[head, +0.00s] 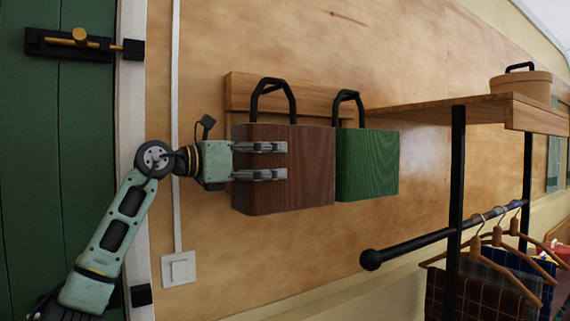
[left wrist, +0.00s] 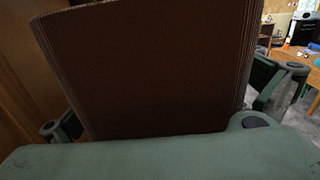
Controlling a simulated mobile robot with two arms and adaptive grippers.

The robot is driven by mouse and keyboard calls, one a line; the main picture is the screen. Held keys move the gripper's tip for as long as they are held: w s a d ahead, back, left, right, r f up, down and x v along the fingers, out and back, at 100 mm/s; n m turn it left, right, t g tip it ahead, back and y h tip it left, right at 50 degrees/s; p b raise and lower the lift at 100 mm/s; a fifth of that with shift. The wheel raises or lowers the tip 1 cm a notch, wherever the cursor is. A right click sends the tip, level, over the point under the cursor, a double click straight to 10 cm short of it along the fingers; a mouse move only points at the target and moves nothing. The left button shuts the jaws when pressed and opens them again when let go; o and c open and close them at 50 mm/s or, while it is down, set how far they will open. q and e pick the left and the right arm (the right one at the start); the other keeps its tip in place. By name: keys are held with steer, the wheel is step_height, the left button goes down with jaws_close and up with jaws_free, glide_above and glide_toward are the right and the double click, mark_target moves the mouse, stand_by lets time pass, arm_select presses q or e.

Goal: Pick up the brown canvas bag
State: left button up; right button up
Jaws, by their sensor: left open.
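The brown canvas bag (head: 310,180) is box-shaped with a stiff black handle. It hangs upright against a wooden board on the wall, in the middle of the head view. My left gripper (head: 285,160) comes in from the left. Its two fingers are spread one above the other and overlap the bag's left part in the head view. In the left wrist view the brown bag (left wrist: 150,65) fills the space between the open fingers, very close. Whether the fingers touch it, I cannot tell. My right gripper is not in view.
A green bag (head: 368,165) with a black handle hangs just right of the brown one. A wooden shelf (head: 450,107) with a black post and a clothes rail (head: 405,245) juts out at right. A light switch (head: 179,268) and a green door (head: 40,170) are at left.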

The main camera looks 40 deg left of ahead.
arm_select(q)
steer(key=shift+s, duration=0.1)
steer(key=shift+c, duration=0.3)
steer(key=shift+s+a, duration=0.1)
steer(key=shift+c, duration=1)
steer(key=c, duration=0.7)
steer(key=shift+r, duration=0.1)
steer(key=c, duration=0.3)
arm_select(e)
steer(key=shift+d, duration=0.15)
